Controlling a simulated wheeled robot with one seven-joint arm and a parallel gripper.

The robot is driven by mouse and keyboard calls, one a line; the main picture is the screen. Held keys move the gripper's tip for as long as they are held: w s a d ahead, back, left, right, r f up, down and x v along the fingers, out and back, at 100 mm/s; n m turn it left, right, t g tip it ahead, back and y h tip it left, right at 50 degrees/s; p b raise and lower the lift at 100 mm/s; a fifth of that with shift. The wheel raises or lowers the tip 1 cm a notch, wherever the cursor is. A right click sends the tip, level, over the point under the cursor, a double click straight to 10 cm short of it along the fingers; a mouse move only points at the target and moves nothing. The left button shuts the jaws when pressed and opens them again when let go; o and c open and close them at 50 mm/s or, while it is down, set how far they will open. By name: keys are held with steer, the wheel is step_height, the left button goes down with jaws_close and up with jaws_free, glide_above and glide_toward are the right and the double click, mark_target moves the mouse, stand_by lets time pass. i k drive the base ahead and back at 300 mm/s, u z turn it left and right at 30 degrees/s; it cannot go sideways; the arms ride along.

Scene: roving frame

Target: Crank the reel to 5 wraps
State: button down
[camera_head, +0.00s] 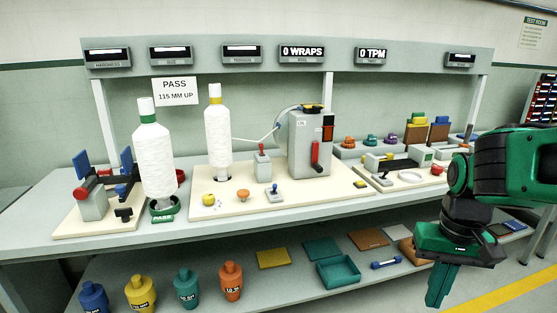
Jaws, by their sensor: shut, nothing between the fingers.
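A display (302,51) on the bench's upper rail reads 0 WRAPS. Below it a grey machine box (303,140) stands on a cream board, with a red-handled crank (315,155) on its front face, the handle hanging near vertical. A thread runs from a white yarn package (218,135) toward a thin arm at the box's left side. I cannot clearly make out the reel itself. My gripper (436,298) is shut and empty, pointing down at the lower right, in front of the bench and well apart from the crank.
A larger white package (153,158) stands on a green PASS base. A small grey post with a red knob (262,165) stands left of the box. Other equipment (405,177) fills the right. A lower shelf holds colored weights (140,293) and a teal tray (338,271).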

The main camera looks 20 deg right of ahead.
mark_target(318, 167)
steer(key=i, duration=1.25)
steer(key=z, duration=0.6)
